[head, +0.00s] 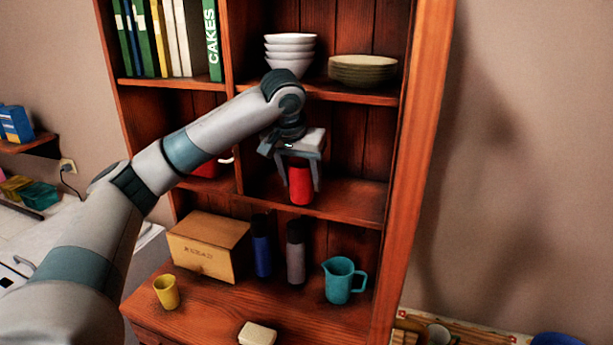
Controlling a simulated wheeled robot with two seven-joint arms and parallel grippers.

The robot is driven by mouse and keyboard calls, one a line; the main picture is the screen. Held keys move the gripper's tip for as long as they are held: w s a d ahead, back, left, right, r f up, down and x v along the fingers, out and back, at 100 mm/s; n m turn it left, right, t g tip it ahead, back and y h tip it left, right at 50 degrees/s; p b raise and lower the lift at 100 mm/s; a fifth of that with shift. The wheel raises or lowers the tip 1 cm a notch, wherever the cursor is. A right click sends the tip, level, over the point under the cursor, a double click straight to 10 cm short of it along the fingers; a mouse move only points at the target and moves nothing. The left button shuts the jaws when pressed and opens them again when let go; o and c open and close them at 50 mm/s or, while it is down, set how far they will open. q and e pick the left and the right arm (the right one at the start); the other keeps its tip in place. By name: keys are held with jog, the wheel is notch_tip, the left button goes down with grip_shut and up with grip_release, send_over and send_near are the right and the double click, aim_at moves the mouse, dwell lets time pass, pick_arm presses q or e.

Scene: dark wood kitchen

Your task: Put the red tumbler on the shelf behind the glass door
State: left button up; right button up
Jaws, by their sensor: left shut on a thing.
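My left gripper (300,172) comes in from the left and is shut on the red tumbler (301,190), with one finger on each side of it. The tumbler is upright in the right middle compartment of the wooden cabinet, over the shelf board (350,200). I cannot tell whether its base touches the board. I see no glass door in this view. My right gripper is not in view.
White bowls (290,50) and plates (362,70) stand above. Below are a wooden box (208,246), blue (262,247) and grey (296,252) bottles, a teal jug (342,280) and a yellow cup (166,291). The shelf right of the tumbler is clear.

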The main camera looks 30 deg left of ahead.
aim_at(305, 166)
pick_arm(q)
jog(key=w+p, duration=0.1)
jog(key=w+a+p, duration=0.1)
jog(key=w, duration=0.1)
jog(key=shift+w+f+p, duration=0.2)
jog(key=shift+w+p, duration=0.1)
jog(key=shift+f, duration=0.5)
jog(key=shift+f, duration=0.25)
jog(key=o, duration=1)
jog(key=shift+o, duration=0.2)
jog(key=shift+r, duration=0.2)
